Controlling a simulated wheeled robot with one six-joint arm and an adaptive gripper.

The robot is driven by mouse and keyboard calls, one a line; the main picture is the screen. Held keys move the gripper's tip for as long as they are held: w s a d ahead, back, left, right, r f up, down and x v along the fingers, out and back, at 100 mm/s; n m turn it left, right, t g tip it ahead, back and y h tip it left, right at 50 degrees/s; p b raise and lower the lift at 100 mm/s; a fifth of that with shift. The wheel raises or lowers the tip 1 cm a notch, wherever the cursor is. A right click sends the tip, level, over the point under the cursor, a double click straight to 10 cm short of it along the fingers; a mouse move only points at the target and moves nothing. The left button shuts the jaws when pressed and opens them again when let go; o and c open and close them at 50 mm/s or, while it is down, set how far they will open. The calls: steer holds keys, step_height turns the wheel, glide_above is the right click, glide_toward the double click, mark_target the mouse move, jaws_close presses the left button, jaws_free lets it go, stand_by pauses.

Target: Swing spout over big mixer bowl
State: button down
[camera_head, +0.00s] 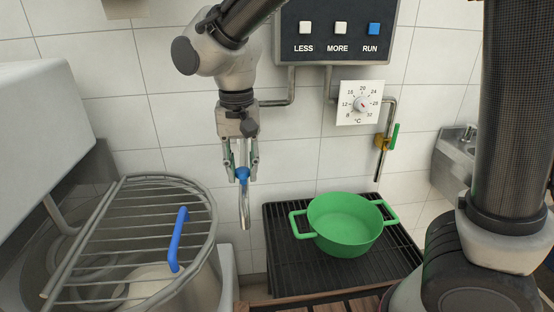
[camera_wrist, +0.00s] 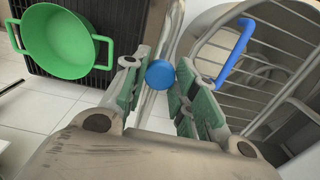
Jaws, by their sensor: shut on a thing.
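The spout (camera_head: 244,210) is a bent metal pipe whose end points down, with a blue knob (camera_head: 242,174) on it. My gripper (camera_head: 242,168) is shut on this knob, which also shows between the fingers in the wrist view (camera_wrist: 160,74). The big mixer bowl (camera_head: 204,279) is the steel bowl at lower left, with pale stuff inside. A barred guard (camera_head: 112,232) with a blue handle (camera_head: 178,240) lies across its top. In the head view the spout's end hangs to the right of the bowl's rim, between it and the green pot (camera_head: 345,226).
The green two-handled pot stands on a black ribbed grate (camera_head: 280,270) to the right. A panel (camera_head: 335,28) with LESS, MORE and RUN buttons and a temperature dial (camera_head: 361,104) are on the tiled wall. A white machine body (camera_head: 40,130) stands at left.

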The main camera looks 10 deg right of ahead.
steer(key=w+a+m, duration=0.5)
steer(key=a, duration=0.6)
steer(key=w+a+m, duration=0.5)
steer(key=a, duration=0.5)
steer(key=shift+w+a, duration=0.35)
steer(key=shift+r, duration=0.15)
steer(key=c, duration=1.1)
jaws_free()
steer(key=shift+w+a, duration=0.1)
